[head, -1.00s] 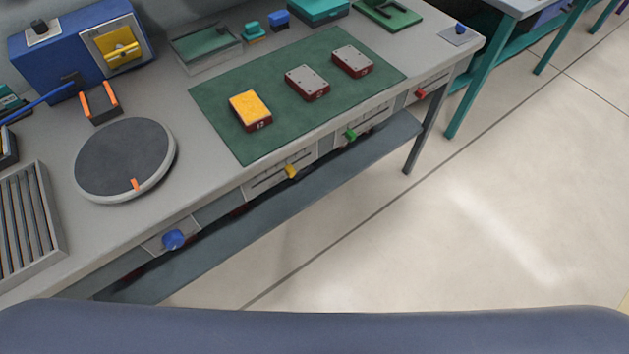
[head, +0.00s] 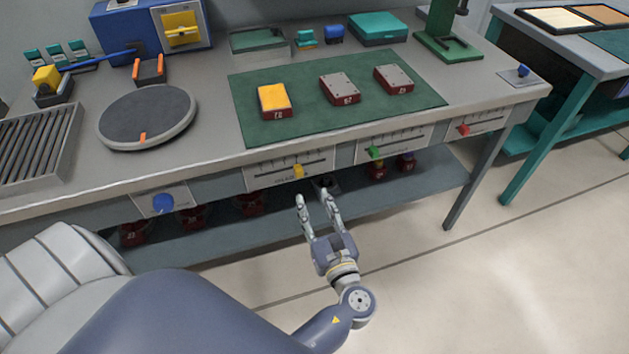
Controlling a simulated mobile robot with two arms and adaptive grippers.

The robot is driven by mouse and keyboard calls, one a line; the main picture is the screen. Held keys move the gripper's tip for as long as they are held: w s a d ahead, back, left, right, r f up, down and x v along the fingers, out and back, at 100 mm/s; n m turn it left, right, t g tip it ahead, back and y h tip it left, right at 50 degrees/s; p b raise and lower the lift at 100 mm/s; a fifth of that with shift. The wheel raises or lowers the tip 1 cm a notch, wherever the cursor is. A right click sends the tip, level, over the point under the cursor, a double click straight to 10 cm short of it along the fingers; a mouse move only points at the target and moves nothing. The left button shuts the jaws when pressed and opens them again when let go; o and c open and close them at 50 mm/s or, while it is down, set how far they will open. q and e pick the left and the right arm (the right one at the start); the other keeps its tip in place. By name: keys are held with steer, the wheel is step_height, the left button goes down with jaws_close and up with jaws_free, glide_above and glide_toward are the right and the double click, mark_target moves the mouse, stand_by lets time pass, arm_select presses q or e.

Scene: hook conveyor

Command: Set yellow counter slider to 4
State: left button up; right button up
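The yellow counter slider (head: 298,171) is a small yellow knob on a white scale panel (head: 262,177) on the bench's front edge. The knob stands right of the middle of its slot. The scale numbers are too small to read. My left gripper (head: 314,197) is open and empty, just below and slightly right of the yellow knob in the picture, its fingers pointing toward the bench. I see a gap between it and the knob. My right gripper is not in view.
A green slider (head: 375,152) and a red slider (head: 463,129) sit further right on the same front edge. A blue knob (head: 163,203) is to the left. A lower shelf (head: 420,187) with several dark red items runs beneath. Floor in front is clear.

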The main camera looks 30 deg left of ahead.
mark_target(300, 171)
arm_select(q)
steer(key=p+x, duration=0.1)
steer(key=x, duration=0.9)
steer(key=shift+w+f, duration=0.1)
jaws_close()
